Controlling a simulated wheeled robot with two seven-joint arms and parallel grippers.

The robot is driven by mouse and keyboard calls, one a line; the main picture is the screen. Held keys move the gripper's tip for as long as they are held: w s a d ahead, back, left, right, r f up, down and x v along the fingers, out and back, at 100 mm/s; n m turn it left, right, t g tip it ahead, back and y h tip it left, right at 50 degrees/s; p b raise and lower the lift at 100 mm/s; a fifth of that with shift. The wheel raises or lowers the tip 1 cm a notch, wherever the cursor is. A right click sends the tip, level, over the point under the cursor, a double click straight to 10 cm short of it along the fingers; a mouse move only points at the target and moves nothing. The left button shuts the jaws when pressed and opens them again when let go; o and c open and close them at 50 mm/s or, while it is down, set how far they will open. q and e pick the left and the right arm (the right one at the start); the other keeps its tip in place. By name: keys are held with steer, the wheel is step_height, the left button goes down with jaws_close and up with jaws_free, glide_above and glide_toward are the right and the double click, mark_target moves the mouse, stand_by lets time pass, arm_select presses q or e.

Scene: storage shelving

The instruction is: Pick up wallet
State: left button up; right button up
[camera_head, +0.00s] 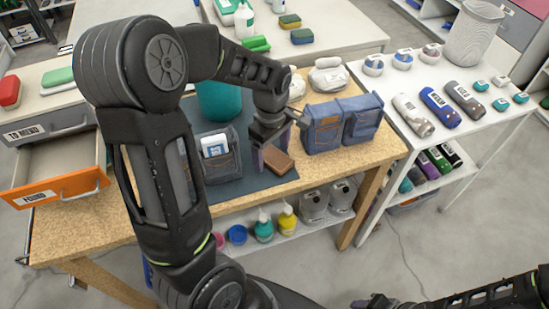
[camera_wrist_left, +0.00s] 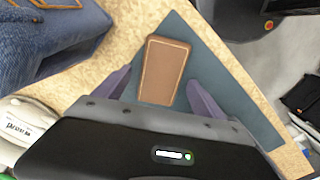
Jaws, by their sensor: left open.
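A brown wallet (camera_head: 279,160) with pale stitching along its border lies flat near the edge of a dark mat (camera_head: 243,187) on the wooden workbench. It also shows in the left wrist view (camera_wrist_left: 164,68). My left gripper (camera_head: 270,155) is open above the wallet and points down. In the left wrist view its two purple fingers (camera_wrist_left: 160,92) stand apart on either side of the wallet's near end, with nothing gripped. In the head view the wrist hides part of the mat. My right gripper (camera_head: 375,302) is low at the bottom edge; its jaws are unclear.
Blue denim bags (camera_head: 324,128) stand right beside my left gripper. An open drawer (camera_head: 62,187) with an orange front juts out at left. Bottles (camera_head: 288,222) stand on the shelf below.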

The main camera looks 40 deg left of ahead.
arm_select(q)
steer(key=shift+c, duration=0.6)
steer(key=c, duration=1.4)
